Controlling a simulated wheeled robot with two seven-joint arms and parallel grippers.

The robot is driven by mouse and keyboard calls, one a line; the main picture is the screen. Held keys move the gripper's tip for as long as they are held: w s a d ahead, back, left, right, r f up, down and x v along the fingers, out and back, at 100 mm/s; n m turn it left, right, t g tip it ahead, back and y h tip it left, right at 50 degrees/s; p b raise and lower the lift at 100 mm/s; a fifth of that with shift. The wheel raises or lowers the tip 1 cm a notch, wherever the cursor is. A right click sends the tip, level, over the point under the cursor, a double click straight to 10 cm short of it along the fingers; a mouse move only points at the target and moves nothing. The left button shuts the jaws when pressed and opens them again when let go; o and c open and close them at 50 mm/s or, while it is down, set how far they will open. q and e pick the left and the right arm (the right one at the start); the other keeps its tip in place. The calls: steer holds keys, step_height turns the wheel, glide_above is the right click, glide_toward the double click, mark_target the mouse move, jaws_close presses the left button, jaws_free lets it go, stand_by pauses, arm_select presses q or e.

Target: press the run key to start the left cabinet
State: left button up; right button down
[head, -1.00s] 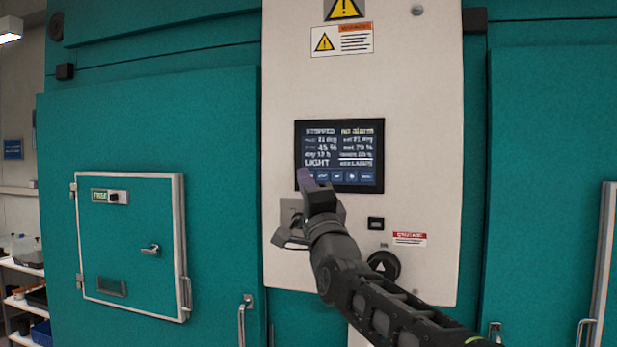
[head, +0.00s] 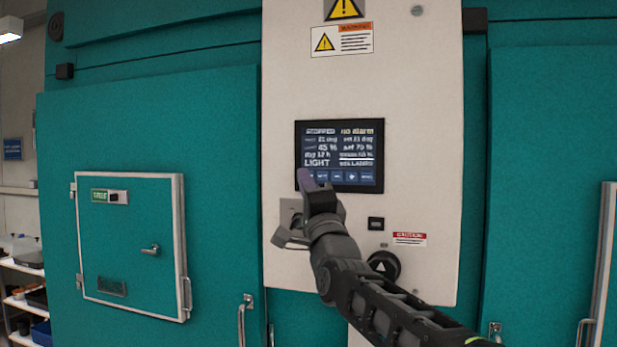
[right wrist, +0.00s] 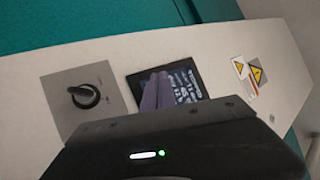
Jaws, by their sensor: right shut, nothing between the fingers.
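The control screen (head: 340,150) is lit on the pale panel. Its top left word is too blurred to read surely; "no alarm" stands at top right. A row of small keys (head: 351,177) runs along its bottom edge. My right gripper (head: 305,176) is shut and empty, its purple fingertips over the lower left corner of the screen, covering the leftmost key. I cannot tell whether they touch it. In the right wrist view the fingers (right wrist: 156,90) reach to the screen (right wrist: 182,82). The left gripper is out of view.
A rotary switch (right wrist: 86,95) on a grey plate sits beside the screen. A black button (head: 376,224) and a round dark knob (head: 384,264) are lower on the panel. A small hatch (head: 130,240) and teal doors flank the panel.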

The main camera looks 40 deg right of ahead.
steer(key=shift+w+d, duration=0.15)
stand_by(0.4)
steer(key=shift+w+d+b, duration=0.15)
steer(key=shift+d+b, duration=0.05)
steer(key=shift+b, duration=0.1)
steer(key=shift+w+d, duration=0.15)
steer(key=shift+d, duration=0.1)
stand_by(0.6)
steer(key=shift+s+a+b, duration=0.45)
steer(key=shift+a+b, duration=0.15)
steer(key=shift+b, duration=0.2)
steer(key=shift+a, duration=0.1)
